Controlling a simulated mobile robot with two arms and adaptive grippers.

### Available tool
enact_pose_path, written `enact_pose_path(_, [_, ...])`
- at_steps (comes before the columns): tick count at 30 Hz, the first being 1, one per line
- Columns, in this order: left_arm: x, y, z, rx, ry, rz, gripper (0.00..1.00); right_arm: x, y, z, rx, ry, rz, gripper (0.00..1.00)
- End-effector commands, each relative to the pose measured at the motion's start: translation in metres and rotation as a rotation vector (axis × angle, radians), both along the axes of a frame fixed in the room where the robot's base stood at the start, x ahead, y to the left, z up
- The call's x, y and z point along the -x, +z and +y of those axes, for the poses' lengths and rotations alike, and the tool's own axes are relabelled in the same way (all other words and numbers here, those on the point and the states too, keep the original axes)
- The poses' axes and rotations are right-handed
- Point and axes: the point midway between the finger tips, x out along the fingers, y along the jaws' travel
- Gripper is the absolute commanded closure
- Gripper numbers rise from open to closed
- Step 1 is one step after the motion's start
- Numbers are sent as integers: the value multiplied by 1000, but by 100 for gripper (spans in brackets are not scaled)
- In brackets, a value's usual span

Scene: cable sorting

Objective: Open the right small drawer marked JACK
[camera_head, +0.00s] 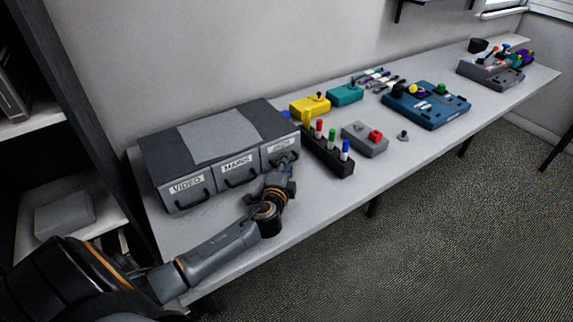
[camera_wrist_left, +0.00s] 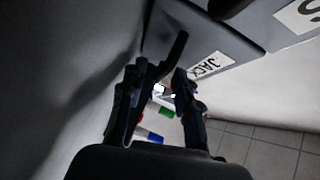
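The grey drawer box (camera_head: 160,150) stands at the left end of the table with three front drawers marked VIDEO, MAINS and JACK. The JACK drawer (camera_head: 270,153) is the rightmost and looks closed; its label (camera_wrist_left: 209,65) shows sideways in the left wrist view. My left gripper (camera_head: 287,163) is at the front of this drawer. In the left wrist view its two fingers (camera_wrist_left: 160,80) stand apart, with the dark drawer handle (camera_wrist_left: 177,48) reaching between them, close to the left finger. Contact is not clear. My right gripper is out of view.
A black rack with coloured plugs (camera_head: 328,155) stands just right of the box. A grey block with a red button (camera_head: 360,142), yellow and teal boxes (camera_head: 345,96), and a blue tray (camera_head: 420,115) lie farther right. The table front before the drawers is clear apart from my arm.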

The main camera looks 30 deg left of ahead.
Motion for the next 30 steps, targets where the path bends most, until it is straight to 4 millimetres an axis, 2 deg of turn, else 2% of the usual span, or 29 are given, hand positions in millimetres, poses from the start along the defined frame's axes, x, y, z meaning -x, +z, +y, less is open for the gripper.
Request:
enact_pose_path(10, [-3, -1, 1, 0, 0, 0, 70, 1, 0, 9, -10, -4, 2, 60])
enact_pose_path(14, [-3, -1, 1, 0, 1, 0, 97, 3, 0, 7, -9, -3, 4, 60])
enact_pose_path(15, [-3, -1, 1, 0, 0, 0, 100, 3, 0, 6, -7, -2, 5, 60])
enact_pose_path(26, [-2, -1, 0, 2, 0, 1, 100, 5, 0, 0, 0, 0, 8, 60])
enact_pose_path(30, [2, -2, -10, 5, -1, 1, 100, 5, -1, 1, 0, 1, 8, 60])
